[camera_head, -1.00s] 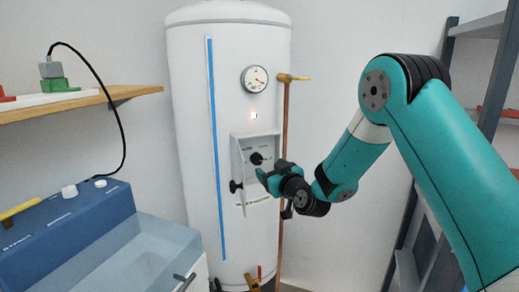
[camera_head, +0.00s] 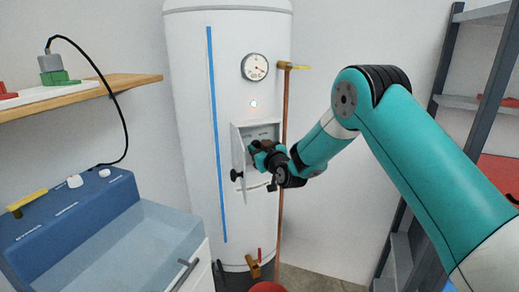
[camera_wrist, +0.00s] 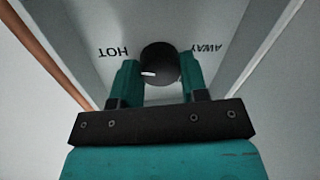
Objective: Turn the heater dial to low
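The heater (camera_head: 185,120) is a tall white tank with a light control panel (camera_head: 262,131) on its front. In the wrist view a black round dial (camera_wrist: 160,62) with a short white mark sits on the panel. The words HOT and AWAY appear upside down on either side of it. My gripper (camera_wrist: 159,75) has its two teal fingers on either side of this dial, close against its edges; whether they press on it I cannot tell. In the head view my gripper (camera_head: 258,156) is at the panel and hides the dial.
A light flap (camera_head: 239,150) stands out from the panel's left side, with a black knob (camera_head: 237,175) beside it. A round gauge (camera_head: 255,67) is above, and a copper pipe (camera_head: 286,110) runs down the right. A blue sink unit (camera_head: 75,225) and wooden shelf (camera_head: 135,82) are left.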

